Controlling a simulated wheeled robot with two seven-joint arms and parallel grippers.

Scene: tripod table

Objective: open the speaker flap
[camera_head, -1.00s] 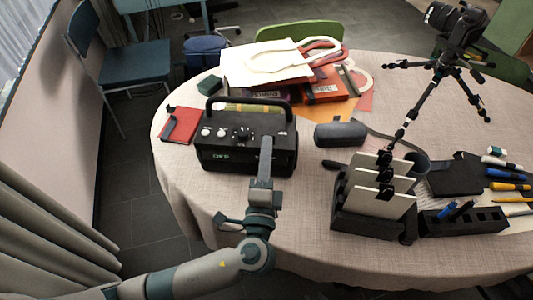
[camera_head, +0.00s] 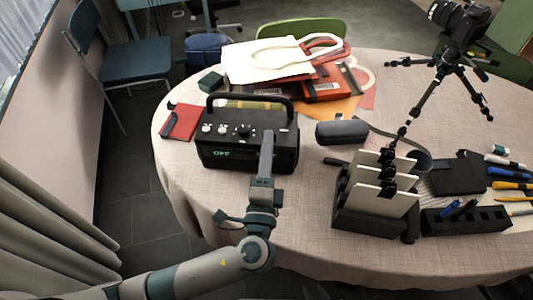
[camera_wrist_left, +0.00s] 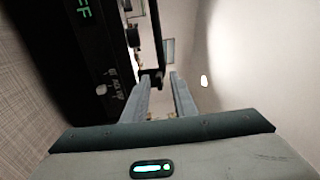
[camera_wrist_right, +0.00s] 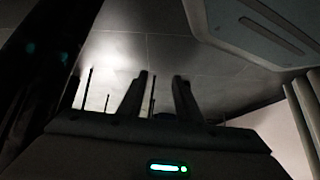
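The speaker (camera_head: 225,153) is a black box with a carry handle, white knobs and a green display reading OFF, on the table's left part. My left gripper (camera_head: 267,134) is in front of its right half and covers part of the front. In the left wrist view, the fingers (camera_wrist_left: 161,77) are a little apart, close to the speaker (camera_wrist_left: 75,75), with a dark part of it near the tips. I cannot tell whether they touch it. Small white markings show on the front there. I cannot clearly make out the flap. My right gripper (camera_wrist_right: 161,77) is open and empty, outside the head view.
A black case (camera_head: 342,132) lies right of the speaker, and an upright card rack (camera_head: 368,217) stands further right. A red notebook (camera_head: 182,122) lies to the left; papers and folders are behind. A camera tripod (camera_head: 440,85) stands at the right. Cloth in front of the speaker is clear.

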